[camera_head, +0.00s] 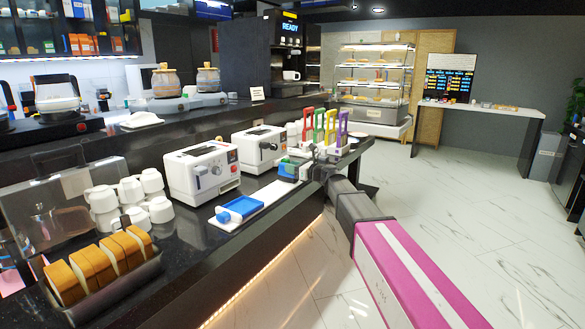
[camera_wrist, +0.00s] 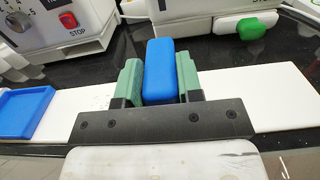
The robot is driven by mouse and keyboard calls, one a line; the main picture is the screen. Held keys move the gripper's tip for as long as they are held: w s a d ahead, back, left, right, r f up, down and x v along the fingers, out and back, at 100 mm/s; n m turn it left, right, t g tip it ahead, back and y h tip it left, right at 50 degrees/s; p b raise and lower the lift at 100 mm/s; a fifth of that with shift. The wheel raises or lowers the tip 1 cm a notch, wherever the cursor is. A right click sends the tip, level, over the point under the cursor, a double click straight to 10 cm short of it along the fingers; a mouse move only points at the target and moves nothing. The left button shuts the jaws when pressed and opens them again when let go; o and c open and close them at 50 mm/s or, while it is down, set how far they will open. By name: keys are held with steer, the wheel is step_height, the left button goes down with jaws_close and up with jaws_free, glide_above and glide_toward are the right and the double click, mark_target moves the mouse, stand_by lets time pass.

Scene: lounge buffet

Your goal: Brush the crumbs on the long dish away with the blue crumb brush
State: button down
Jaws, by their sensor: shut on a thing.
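The long dish (camera_head: 262,198) is a narrow white strip along the counter's front part. It runs across the wrist view (camera_wrist: 278,98), passing under my gripper. My gripper (camera_wrist: 160,66) is shut on the blue crumb brush (camera_wrist: 161,78), with a green finger on each side of its blue block. The gripper is over the dish. The bristles are hidden, so I cannot tell whether they touch the dish. Faint specks, perhaps crumbs (camera_wrist: 101,100), show on the dish left of the gripper. A blue tray (camera_head: 240,209) lies at the dish's near end, at left in the wrist view (camera_wrist: 24,112).
Two white toasters (camera_head: 201,172) (camera_head: 259,148) stand behind the dish. White cups (camera_head: 131,190) and a bread tray (camera_head: 108,287) are to the left. Coloured upright holders (camera_head: 319,127) stand just beyond my gripper. Open floor lies to the right.

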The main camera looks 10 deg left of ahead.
steer(key=shift+f, duration=0.25)
steer(key=shift+s, duration=0.1)
